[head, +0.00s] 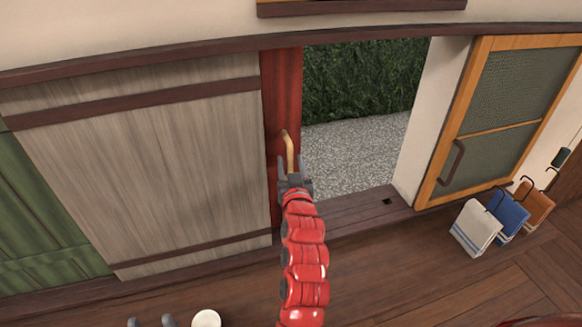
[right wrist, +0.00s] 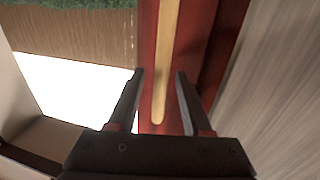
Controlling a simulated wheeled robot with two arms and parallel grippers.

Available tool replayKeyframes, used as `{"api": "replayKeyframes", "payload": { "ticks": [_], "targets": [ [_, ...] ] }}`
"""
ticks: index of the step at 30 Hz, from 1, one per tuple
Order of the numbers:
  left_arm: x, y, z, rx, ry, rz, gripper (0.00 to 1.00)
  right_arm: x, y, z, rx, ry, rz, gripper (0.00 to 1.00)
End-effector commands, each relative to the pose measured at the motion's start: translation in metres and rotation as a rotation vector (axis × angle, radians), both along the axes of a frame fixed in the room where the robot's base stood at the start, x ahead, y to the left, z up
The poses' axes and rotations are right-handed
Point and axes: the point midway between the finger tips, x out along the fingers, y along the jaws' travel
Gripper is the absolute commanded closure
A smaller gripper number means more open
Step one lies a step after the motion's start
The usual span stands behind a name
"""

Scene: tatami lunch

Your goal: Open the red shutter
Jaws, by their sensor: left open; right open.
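The red shutter (head: 281,85) shows as a narrow upright strip between the grey wooden panel and the open doorway. It carries a tan vertical handle (head: 289,152). My right gripper (head: 293,170) is at the handle's lower part, its jaws open. In the right wrist view the red shutter (right wrist: 196,30) fills the middle, and the handle (right wrist: 165,60) runs down between the two spread fingers, with visible gaps to both.
The grey panel (head: 160,180) stands left of the shutter, with a green panel (head: 45,215) further left. Right are the doorway, a wood-framed screen door (head: 510,110) and hanging cloths (head: 478,225). A white round object (head: 206,318) is at the bottom edge.

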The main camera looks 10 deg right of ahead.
Motion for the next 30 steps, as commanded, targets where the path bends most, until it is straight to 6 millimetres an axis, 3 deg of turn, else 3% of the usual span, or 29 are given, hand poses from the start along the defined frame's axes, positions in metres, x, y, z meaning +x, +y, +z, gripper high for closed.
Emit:
{"api": "replayKeyframes", "payload": {
  "ticks": [8,18,19,21,30],
  "targets": [
    [0.000,0.000,-0.011,0.000,0.000,0.000,0.50,-0.023,0.004,-0.003,0.001,-0.002,0.001,0.50],
    [0.000,0.000,-0.034,0.000,0.000,0.000,0.50,-0.090,0.012,-0.004,0.001,-0.002,0.003,0.50],
    [0.000,0.000,-0.014,0.000,0.001,0.000,0.50,-0.093,0.012,0.007,-0.001,0.004,0.002,0.50],
    [0.000,0.000,0.005,0.000,-0.001,0.000,0.50,-0.100,0.013,0.007,-0.003,0.009,0.001,0.50],
    [0.000,0.000,0.054,0.000,0.000,0.000,0.50,-0.143,0.018,0.006,-0.002,0.006,0.003,0.50]
  ]
}}
